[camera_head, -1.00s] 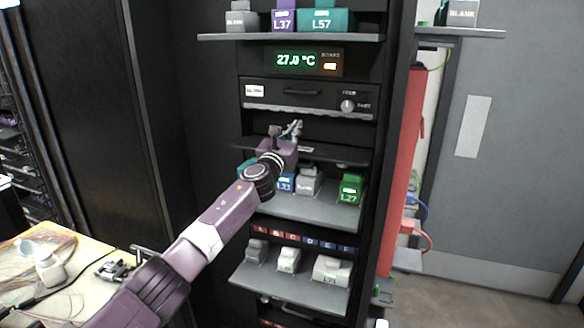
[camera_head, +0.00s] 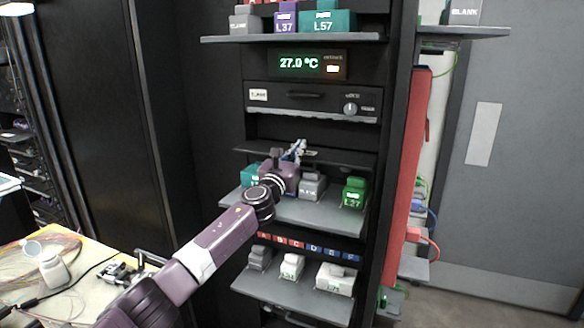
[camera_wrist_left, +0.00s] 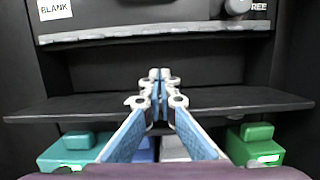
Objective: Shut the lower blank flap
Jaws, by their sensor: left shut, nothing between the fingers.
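The lower blank flap is the dark thin plate (camera_head: 342,157) sticking out nearly level below the panel marked BLANK, with a dark opening above it. In the left wrist view the flap (camera_wrist_left: 65,108) spans almost the whole width. My left gripper (camera_head: 299,149) is at the flap's middle. In the left wrist view its blue-and-grey fingers (camera_wrist_left: 160,80) are shut with nothing between them, and overlap the flap; whether they touch it is unclear. My right gripper is out of view.
The BLANK panel (camera_head: 310,98) with handle and knob is above. Below is a shelf (camera_head: 315,212) with a teal block (camera_head: 250,177), a grey block (camera_head: 312,188) and a green block (camera_head: 354,193). A red upright panel (camera_head: 405,170) stands right.

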